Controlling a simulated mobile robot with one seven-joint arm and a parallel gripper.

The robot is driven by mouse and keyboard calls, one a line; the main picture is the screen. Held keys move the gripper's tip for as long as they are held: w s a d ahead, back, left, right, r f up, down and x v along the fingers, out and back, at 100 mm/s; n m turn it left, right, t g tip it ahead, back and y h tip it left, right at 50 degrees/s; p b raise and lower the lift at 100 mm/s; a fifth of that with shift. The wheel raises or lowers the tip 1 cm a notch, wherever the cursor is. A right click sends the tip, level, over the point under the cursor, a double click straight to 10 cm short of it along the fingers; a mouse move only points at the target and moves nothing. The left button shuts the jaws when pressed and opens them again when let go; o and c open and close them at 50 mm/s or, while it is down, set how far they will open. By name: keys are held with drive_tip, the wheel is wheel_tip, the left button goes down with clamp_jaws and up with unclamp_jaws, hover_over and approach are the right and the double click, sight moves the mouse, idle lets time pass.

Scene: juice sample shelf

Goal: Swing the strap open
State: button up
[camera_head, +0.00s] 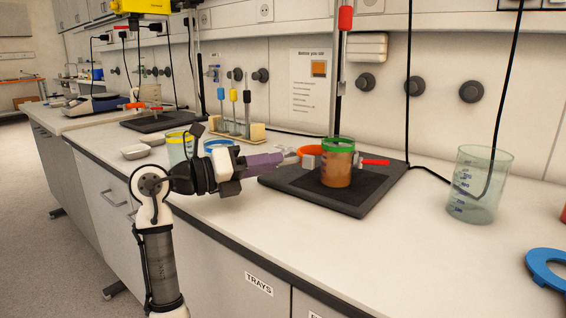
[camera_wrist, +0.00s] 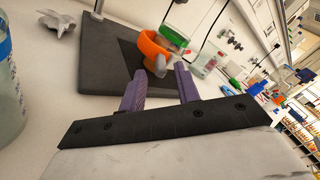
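An orange strap (camera_head: 312,151) curves beside the left of a green-rimmed beaker of brown-orange juice (camera_head: 338,172) on a dark square base (camera_head: 287,190). A grey block (camera_head: 309,162) sits on the strap side, and a red handle (camera_head: 375,161) sticks out to the right. In the wrist view the orange strap (camera_wrist: 152,46) lies just beyond the fingertips, with a light grey part at its near end. My gripper (camera_head: 284,158) comes from the left with purple fingers.
A vertical rod rises at the back of the base. An empty clear beaker (camera_head: 478,185) stands to the right, and a blue ring (camera_head: 546,268) lies at the right edge. A rack with coloured handles (camera_head: 237,128) stands behind my arm.

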drive_tip(key=v, duration=0.9)
drive_tip(key=shift+a, duration=0.15)
